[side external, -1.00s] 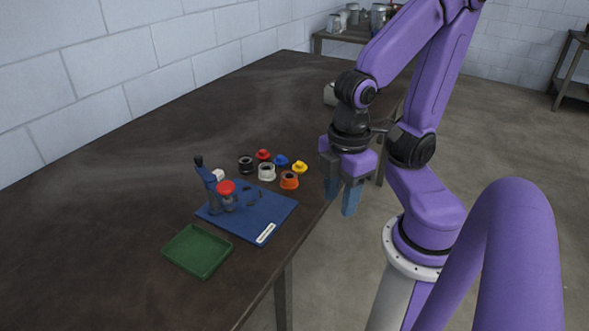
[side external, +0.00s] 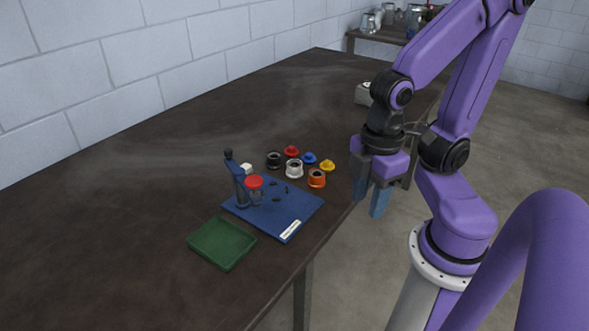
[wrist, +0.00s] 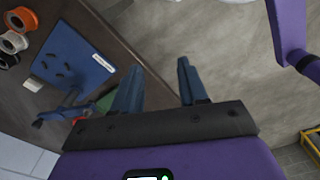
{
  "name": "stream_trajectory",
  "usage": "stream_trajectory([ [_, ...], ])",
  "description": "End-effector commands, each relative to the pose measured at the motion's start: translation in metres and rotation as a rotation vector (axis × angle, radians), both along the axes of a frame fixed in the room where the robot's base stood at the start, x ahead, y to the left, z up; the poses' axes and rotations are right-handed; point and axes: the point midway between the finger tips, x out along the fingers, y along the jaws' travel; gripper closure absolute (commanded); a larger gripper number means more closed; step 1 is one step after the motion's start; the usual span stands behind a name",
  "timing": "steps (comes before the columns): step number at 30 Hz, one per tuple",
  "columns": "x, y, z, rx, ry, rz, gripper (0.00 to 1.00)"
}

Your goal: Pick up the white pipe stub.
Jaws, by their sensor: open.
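The white pipe stub (side external: 294,170), a short ring with a dark opening, stands upright on the dark table between the black and orange stubs. It also shows in the wrist view (wrist: 13,42) at the upper left edge, partly cut by the dark opening. My gripper (side external: 368,206) hangs to the right of the stub, past the table's front edge, fingers pointing down. In the wrist view its two blue fingers (wrist: 160,65) are apart with nothing between them, only floor and table edge beyond.
Close around it stand a black stub (side external: 274,160), an orange stub (side external: 316,179), and red (side external: 291,151), blue (side external: 309,158) and yellow (side external: 327,165) caps. A blue board (side external: 266,223) with a red-topped clamp (side external: 255,182) and a green tray (side external: 221,244) lie nearer. The table's left is clear.

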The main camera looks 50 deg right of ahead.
Motion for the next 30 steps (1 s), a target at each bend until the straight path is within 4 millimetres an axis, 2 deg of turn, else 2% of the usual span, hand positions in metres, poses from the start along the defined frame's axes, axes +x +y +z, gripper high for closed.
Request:
stream_trajectory([
  [10, 0.000, 0.000, 0.000, 0.000, 0.000, 0.000, 0.57],
  [11, 0.000, 0.000, 0.000, 0.000, 0.000, 0.000, 0.48],
  [12, 0.000, 0.000, 0.000, 0.000, 0.000, 0.000, 0.45],
  [21, 0.001, 0.000, 0.000, -0.002, 0.006, -0.017, 0.45],
  [26, 0.015, -0.001, -0.002, -0.021, 0.063, -0.181, 0.45],
  [30, 0.040, -0.004, -0.006, -0.039, 0.162, -0.454, 0.45],
])
